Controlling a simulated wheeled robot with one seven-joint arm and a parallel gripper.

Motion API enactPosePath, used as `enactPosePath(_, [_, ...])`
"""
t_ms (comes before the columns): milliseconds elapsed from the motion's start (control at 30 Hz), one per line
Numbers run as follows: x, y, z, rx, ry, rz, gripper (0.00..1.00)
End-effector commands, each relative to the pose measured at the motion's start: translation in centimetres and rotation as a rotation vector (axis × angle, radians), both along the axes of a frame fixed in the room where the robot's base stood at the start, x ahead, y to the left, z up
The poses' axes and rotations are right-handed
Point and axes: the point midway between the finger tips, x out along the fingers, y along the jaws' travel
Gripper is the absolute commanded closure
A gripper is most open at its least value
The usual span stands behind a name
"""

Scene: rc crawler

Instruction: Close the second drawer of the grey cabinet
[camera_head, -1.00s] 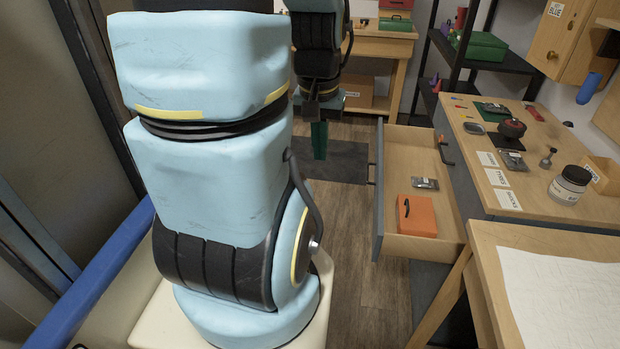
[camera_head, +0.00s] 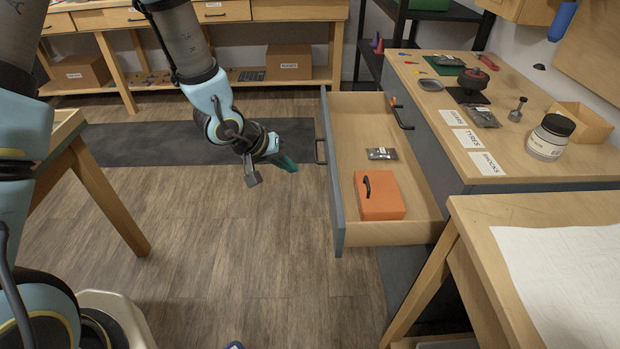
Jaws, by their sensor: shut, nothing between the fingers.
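The grey cabinet (camera_head: 424,122) stands at the right with a wooden top. Inside the open drawer lie an orange box (camera_head: 379,196) with a black handle and a small packaged part (camera_head: 381,153). My gripper (camera_head: 287,164) is just left of the drawer front, near its far half, with a gap between them. Its green fingers look shut and empty. Which drawer in the stack is the open one cannot be told from this angle.
On the cabinet top are labels, a jar (camera_head: 551,136), a wheel part and small tools. A wooden table (camera_head: 490,230) with white paper stands near right. A workbench (camera_head: 270,12) is at the back.

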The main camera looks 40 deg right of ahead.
Motion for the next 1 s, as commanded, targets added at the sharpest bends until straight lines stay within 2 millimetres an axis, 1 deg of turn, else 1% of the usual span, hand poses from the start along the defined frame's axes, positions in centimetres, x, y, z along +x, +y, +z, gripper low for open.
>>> enactPosePath(167, [-0.2,-1.4,-1.9,0.001,0.003,-0.003,1.00])
enactPosePath(533, [-0.2,-5.7,-7.7,0.003,0.000,-0.002,1.00])
enactPosePath(567, [-0.3,-6.1,-7.9,0.002,0.000,-0.003,1.00])
enactPosePath(600, [-0.8,-6.7,-7.5,0.001,-0.001,-0.005,1.00])
enactPosePath(800, [-2.2,-8.4,-7.6,0.001,-0.001,-0.002,1.00])
enactPosePath(1000, [-2.6,-8.8,-7.7,0.001,-0.001,0.002,1.00])
